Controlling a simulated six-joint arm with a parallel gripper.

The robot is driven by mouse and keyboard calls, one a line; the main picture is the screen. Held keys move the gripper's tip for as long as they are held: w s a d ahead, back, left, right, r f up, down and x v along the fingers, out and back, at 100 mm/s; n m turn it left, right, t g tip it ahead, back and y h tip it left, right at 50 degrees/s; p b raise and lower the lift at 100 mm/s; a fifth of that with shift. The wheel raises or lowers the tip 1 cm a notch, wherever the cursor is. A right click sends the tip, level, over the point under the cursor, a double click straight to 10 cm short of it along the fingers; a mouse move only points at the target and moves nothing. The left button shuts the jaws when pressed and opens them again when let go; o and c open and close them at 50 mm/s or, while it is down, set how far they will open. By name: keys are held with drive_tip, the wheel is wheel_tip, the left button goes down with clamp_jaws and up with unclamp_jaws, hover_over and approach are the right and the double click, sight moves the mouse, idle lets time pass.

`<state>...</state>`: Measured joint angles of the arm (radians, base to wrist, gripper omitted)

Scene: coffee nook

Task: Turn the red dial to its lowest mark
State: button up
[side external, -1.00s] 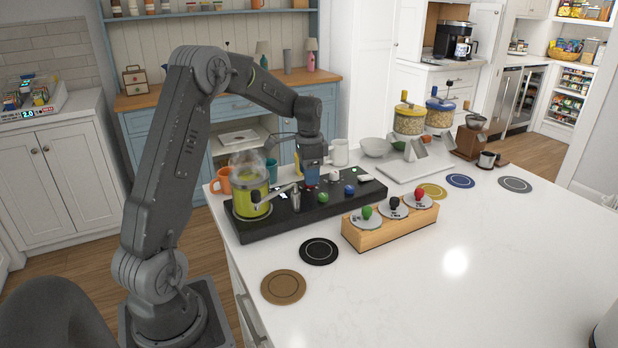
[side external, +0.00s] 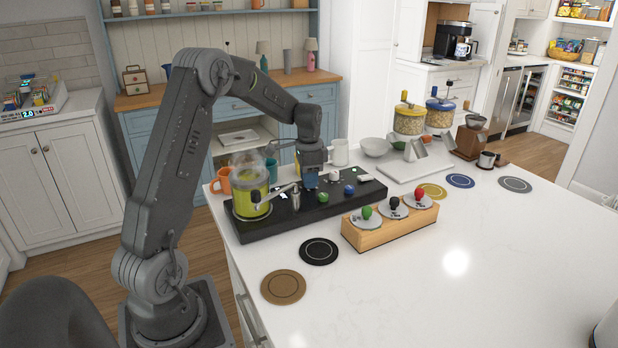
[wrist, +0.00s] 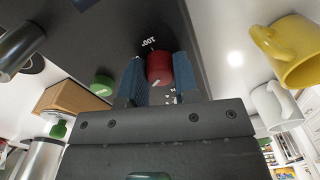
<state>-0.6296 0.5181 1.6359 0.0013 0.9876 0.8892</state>
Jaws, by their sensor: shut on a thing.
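The red dial (wrist: 158,68) stands on the black panel (wrist: 110,35), with a printed "100°" beside it in the wrist view. My gripper (wrist: 160,78) has its blue finger pads on either side of the dial and is shut on it. A short pale line shows on the dial's near side. In the side view my gripper (side external: 310,182) points down at the middle of the black panel (side external: 250,232) and hides the dial. The rest of the dial's scale is too small or covered to read.
Green (side external: 323,197) and blue (side external: 349,190) knobs sit close beside my gripper. A glass pot of yellow-green liquid (side external: 250,190) stands on the panel's left end. A wooden block with colored-knob lids (side external: 385,232) is in front.

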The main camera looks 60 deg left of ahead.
drive_tip(key=shift+n, duration=0.3)
drive_tip(key=n, duration=1.1)
drive_tip(key=shift+n, duration=0.3)
idle(0.6)
drive_tip(key=o, duration=0.9)
wheel_tip(320, 180, up, 14)
drive_tip(key=shift+f, duration=0.1)
